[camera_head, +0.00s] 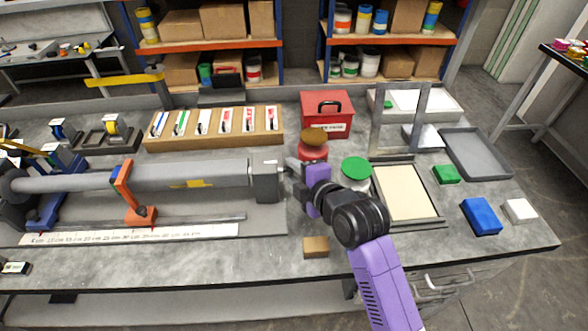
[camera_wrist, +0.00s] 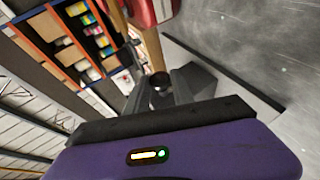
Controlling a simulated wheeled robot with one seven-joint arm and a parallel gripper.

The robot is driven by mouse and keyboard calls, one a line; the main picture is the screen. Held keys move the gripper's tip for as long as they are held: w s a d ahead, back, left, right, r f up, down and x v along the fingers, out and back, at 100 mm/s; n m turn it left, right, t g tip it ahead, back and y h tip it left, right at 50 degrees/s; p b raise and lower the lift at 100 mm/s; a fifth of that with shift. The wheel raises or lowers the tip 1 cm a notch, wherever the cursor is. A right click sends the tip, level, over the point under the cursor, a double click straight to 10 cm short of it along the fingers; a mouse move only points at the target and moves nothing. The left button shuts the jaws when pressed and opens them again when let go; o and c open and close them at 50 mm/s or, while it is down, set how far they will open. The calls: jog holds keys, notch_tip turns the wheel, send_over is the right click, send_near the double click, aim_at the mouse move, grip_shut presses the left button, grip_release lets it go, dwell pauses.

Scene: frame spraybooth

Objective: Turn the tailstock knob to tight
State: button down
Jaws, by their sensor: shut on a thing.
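The tailstock (camera_head: 266,182) is a grey block at the right end of a long grey cylinder on the bench. My gripper (camera_head: 289,170) reaches it from the right, its fingers close to the block's right face. In the wrist view my gripper (camera_wrist: 160,94) has its two grey fingers closed around a small dark round knob (camera_wrist: 160,79). In the head view the knob is hidden behind the fingers and wrist. I cannot make out any mark that tells how far the knob is turned.
A small brown block (camera_head: 316,247) lies in front. The front bench edge is mostly clear.

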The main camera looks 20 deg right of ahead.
jog(key=m+g+y+p, duration=0.1)
jog(key=g, duration=0.4)
jog(key=w+m+g+y+p, duration=0.1)
jog(key=g, duration=0.4)
jog(key=w+m+g+y+p, duration=0.1)
jog(key=g, duration=0.4)
jog(key=shift+w+d+r+m+y+p, duration=0.1)
jog(key=shift+d+r+m+y+p, duration=0.1)
jog(key=shift+d+m+y+p, duration=0.15)
jog(key=shift+w+g+y+b, duration=0.1)
jog(key=shift+g+y+b, duration=0.15)
jog(key=shift+g+b, duration=0.35)
jog(key=shift+f+b, duration=0.15)
jog(key=shift+b, duration=0.6)
